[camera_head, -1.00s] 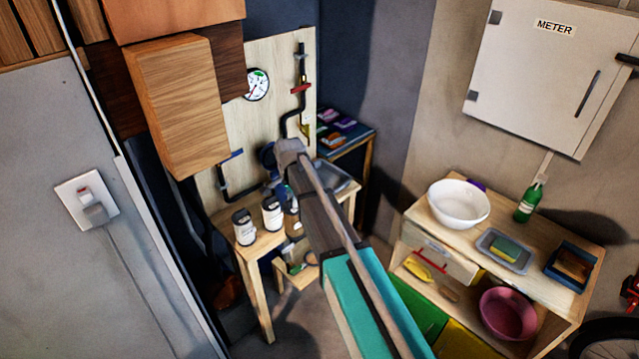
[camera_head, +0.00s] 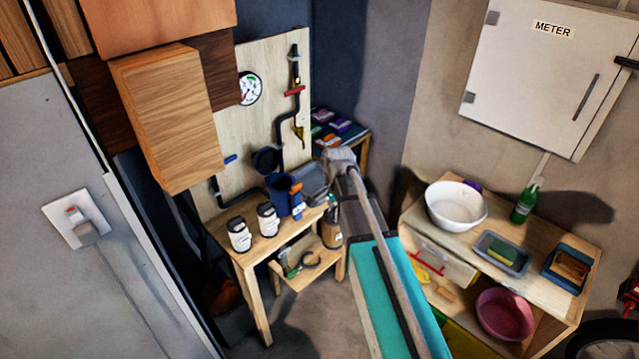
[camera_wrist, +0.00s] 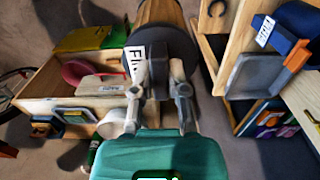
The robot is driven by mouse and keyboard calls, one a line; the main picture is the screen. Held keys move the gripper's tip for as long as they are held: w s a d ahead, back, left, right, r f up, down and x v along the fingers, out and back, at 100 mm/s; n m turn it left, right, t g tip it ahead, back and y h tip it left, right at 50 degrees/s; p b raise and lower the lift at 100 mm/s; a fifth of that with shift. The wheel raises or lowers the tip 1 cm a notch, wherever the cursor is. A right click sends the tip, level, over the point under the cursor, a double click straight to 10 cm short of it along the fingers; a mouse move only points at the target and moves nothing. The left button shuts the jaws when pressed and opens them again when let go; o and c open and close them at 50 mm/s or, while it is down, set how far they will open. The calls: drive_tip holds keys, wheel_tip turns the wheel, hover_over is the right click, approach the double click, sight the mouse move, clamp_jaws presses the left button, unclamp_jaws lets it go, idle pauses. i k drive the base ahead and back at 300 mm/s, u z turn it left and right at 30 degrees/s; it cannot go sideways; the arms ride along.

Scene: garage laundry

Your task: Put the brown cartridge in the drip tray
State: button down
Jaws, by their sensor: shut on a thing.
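My gripper (camera_wrist: 157,72) is shut on the brown cartridge (camera_wrist: 162,13), a cylinder with a dark end and a white label, at the top of the wrist view. The cartridge also shows partly behind my arm in the head view (camera_head: 333,224). It is held over the floor beside the small workbench. A grey tray, which looks like the drip tray (camera_wrist: 247,82), lies on the bench to the right of the gripper in the wrist view. In the head view the tray (camera_head: 313,178) is partly hidden by my arm.
A blue housing (camera_head: 284,188) and two white cans (camera_head: 239,235) stand on the workbench (camera_head: 243,259), below a pipe board. On the right, a wooden unit carries a white bowl (camera_head: 455,208), a green bottle (camera_head: 525,203) and a sponge tray.

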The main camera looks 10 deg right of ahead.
sight(317, 192)
drive_tip(key=z, duration=0.05)
drive_tip(key=i, duration=0.9)
drive_tip(key=u, duration=0.05)
